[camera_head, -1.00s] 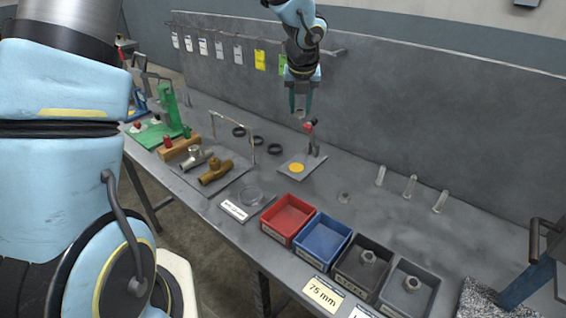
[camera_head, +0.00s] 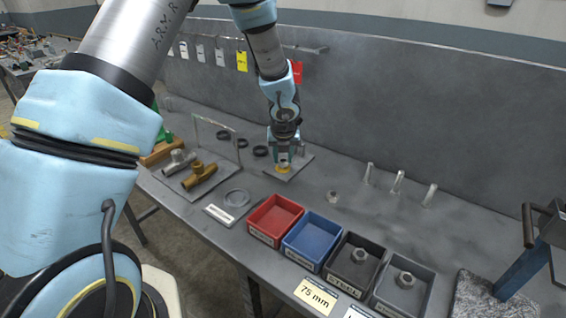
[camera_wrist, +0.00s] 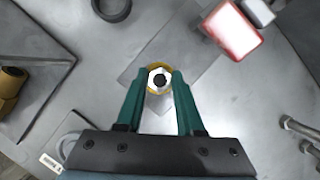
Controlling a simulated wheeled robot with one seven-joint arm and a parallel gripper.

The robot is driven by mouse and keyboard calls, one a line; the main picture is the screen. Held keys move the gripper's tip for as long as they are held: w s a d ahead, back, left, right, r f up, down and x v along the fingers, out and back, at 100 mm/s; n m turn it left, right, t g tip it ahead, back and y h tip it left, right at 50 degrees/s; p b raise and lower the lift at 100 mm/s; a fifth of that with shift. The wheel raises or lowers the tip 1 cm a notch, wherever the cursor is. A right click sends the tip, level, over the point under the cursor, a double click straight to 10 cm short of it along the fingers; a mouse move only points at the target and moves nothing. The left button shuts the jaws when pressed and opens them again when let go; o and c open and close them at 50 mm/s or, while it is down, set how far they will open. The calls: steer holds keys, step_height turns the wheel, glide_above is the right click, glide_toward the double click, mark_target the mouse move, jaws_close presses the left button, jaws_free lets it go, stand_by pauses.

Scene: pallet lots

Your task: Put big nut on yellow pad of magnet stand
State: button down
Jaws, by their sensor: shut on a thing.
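My gripper (camera_head: 284,160) is low over the magnet stand (camera_head: 274,173), with its jaws shut on a pale metal nut. In the wrist view the big nut (camera_wrist: 159,79) sits between the tips of the green fingers (camera_wrist: 159,88). The yellow pad (camera_wrist: 152,66) shows as a ring around the nut, directly beneath it. In the head view the yellow pad (camera_head: 283,170) is partly hidden by the gripper. I cannot tell whether the nut touches the pad. A red and white block-shaped part (camera_wrist: 232,28) of the stand is just beyond the fingers.
Red (camera_head: 275,218) and blue (camera_head: 311,240) bins and two dark bins holding nuts line the front edge. Brass and steel fittings (camera_head: 199,175) lie on a plate to the left.

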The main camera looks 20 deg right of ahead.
steer(key=shift+f, duration=0.5)
steer(key=shift+f, duration=0.1)
steer(key=c, duration=0.5)
jaws_free()
steer(key=shift+c, duration=0.2)
steer(key=shift+s+r, duration=0.1)
steer(key=shift+r, duration=0.45)
steer(key=p+v, duration=0.1)
steer(key=v, duration=1)
steer(key=shift+s+p, duration=0.2)
steer(key=shift+p, duration=0.15)
